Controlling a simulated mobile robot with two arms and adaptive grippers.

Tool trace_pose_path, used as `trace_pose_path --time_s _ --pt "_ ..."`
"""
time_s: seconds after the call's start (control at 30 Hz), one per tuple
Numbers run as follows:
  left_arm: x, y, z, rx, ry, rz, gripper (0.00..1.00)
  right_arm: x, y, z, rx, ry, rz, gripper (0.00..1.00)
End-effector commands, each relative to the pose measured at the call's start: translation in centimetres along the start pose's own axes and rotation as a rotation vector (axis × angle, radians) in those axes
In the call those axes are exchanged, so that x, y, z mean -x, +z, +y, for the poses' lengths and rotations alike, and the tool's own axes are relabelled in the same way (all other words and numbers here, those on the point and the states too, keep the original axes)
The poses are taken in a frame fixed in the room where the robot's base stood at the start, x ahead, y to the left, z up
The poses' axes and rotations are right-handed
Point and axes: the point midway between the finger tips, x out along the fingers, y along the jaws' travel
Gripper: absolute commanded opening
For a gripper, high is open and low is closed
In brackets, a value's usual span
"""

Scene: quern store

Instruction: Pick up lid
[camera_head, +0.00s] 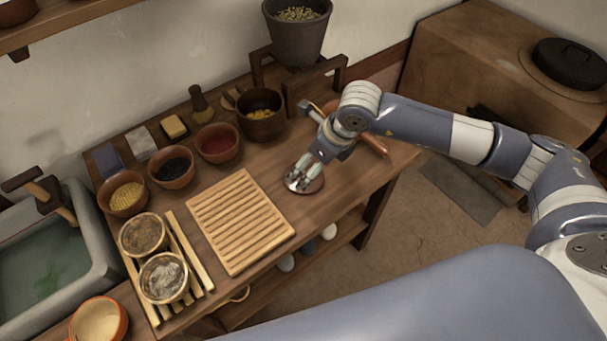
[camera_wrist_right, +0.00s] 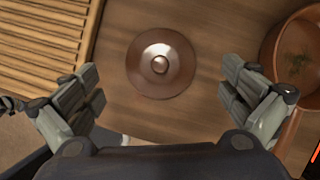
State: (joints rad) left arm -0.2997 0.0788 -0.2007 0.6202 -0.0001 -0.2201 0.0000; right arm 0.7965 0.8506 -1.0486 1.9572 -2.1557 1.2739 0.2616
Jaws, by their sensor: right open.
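The lid (camera_wrist_right: 160,62) is a round, brown, shiny disc with a small knob at its centre. It lies flat on the wooden table, and in the head view its edge (camera_head: 316,186) shows partly behind my gripper. My right gripper (camera_head: 300,180) is over the lid in the head view. In the right wrist view my right gripper (camera_wrist_right: 163,92) is open, with its fingers apart on either side below the lid, and nothing is between them. My left gripper is not in view.
A slatted wooden board (camera_head: 240,221) lies left of the lid. A brown pot (camera_wrist_right: 298,55) stands close right in the wrist view. Bowls of red (camera_head: 218,143), black (camera_head: 171,166) and yellow (camera_head: 122,193) contents stand farther back. A stone sink (camera_head: 92,225) is at left.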

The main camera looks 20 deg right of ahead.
Motion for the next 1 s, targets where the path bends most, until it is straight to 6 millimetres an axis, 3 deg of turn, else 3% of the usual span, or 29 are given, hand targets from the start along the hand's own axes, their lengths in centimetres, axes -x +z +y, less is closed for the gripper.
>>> trace_pose_path --time_s 0.4,0.7,0.77,0.9,1.0 --pt "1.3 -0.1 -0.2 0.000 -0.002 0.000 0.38 -4.8 0.0 0.0 0.000 0.002 0.000 1.00" --pt "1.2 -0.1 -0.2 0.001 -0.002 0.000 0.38 -5.5 -0.1 0.0 0.001 0.002 -0.001 1.00" --pt "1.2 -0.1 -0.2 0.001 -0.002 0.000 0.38 -5.5 -0.1 0.0 0.001 0.002 -0.001 0.91" --pt "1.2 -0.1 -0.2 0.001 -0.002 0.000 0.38 -5.5 -0.1 0.0 0.001 0.002 -0.001 0.59" --pt "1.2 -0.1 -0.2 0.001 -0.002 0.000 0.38 -5.5 -0.1 0.0 0.001 0.002 0.000 0.55"
